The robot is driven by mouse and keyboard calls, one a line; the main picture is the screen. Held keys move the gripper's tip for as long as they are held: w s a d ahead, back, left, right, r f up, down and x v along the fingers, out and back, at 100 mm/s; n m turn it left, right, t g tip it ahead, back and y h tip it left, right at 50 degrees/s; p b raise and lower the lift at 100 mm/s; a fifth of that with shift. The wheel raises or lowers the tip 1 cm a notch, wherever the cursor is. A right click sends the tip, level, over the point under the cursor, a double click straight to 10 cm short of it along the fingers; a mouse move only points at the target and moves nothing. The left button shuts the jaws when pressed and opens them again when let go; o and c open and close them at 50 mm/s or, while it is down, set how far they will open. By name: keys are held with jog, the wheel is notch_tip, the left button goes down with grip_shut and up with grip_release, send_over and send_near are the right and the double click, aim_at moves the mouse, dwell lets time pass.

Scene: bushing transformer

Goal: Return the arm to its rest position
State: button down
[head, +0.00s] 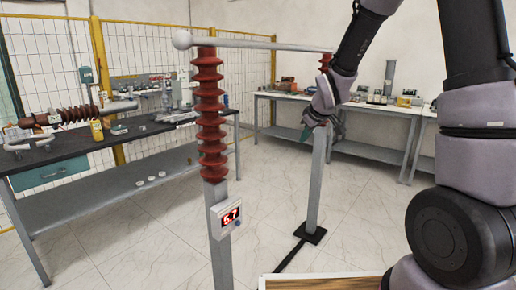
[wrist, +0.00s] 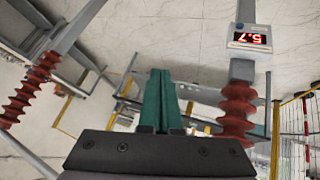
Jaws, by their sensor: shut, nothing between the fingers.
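My arm (head: 352,48) comes in from the right in the head view and bends down in front of the far grey post. My gripper (head: 306,134) is at its end, beside the upper part of that post, partly hidden by the wrist. In the wrist view my gripper (wrist: 160,75) shows its two green fingers pressed together with nothing between them. The near red ribbed bushing (head: 210,115) stands upright on a grey post with a display box (head: 226,217) reading 5.7. It also shows in the wrist view (wrist: 237,110), upside down and apart from the fingers.
A grey bar (head: 260,45) links the near bushing to the far red bushing (head: 326,62), close to my arm. A dark workbench (head: 75,151) stands at the left, white benches (head: 352,107) at the back. A wood-edged surface (head: 320,283) is at the front. Tiled floor (head: 150,220) is open between.

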jog(key=s+d+r+m, duration=0.65)
jog(key=s+r, duration=0.45)
jog(key=r, duration=0.2)
jog(key=s+d+r+m, duration=0.1)
jog(key=s+r+m, duration=0.1)
jog(key=s, duration=0.6)
jog(key=s+d+r+m, duration=0.1)
jog(key=s+r+m, duration=0.2)
jog(key=s, duration=0.6)
jog(key=shift+d+m+g, duration=0.25)
jog(key=shift+m+g, duration=0.05)
jog(key=shift+m, duration=0.05)
